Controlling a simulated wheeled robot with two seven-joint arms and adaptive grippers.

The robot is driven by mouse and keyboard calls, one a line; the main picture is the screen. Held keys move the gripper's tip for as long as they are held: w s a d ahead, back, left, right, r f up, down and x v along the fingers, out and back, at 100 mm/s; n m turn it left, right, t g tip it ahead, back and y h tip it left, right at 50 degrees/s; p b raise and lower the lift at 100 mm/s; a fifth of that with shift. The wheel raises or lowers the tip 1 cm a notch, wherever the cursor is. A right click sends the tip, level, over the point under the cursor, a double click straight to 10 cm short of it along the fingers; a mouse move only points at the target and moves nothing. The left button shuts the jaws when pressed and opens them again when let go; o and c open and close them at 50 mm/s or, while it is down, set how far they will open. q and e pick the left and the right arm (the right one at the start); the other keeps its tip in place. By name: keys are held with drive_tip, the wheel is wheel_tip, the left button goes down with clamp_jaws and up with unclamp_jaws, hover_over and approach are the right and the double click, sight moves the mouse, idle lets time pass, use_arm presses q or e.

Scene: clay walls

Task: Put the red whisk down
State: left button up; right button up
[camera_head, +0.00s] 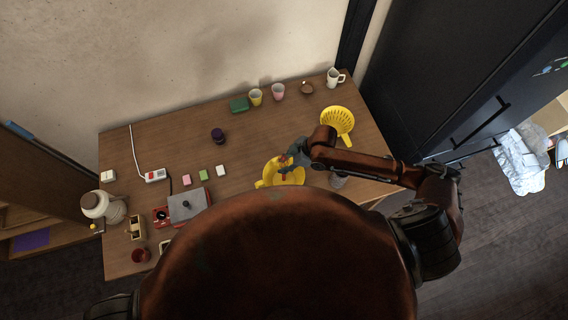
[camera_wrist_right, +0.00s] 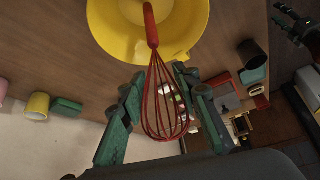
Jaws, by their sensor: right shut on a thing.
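The red whisk (camera_wrist_right: 165,95) is between the green fingers of my right gripper (camera_wrist_right: 163,105), which is shut on its wire end. Its red handle reaches over the yellow bowl (camera_wrist_right: 110,35) in the right wrist view; I cannot tell whether it touches the bowl. In the head view my right gripper (camera_head: 291,158) is above the yellow bowl (camera_head: 268,181), and only small red bits of the whisk show. My left gripper seems to show at the upper right of the wrist view (camera_wrist_right: 288,22), with its jaws unclear.
A yellow colander (camera_head: 338,120) is right of the bowl. Cups, a green box (camera_head: 239,105) and a white pitcher (camera_head: 335,77) line the back edge.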

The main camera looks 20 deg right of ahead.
drive_tip(key=o, duration=1.2)
drive_tip(key=shift+o, duration=0.2)
drive_tip(key=d, duration=0.1)
drive_tip(key=s+d+p, duration=0.1)
drive_tip(key=d, duration=0.1)
drive_tip(key=d+p, duration=0.1)
drive_tip(key=shift+s+d, duration=0.35)
drive_tip(key=shift+s, duration=0.1)
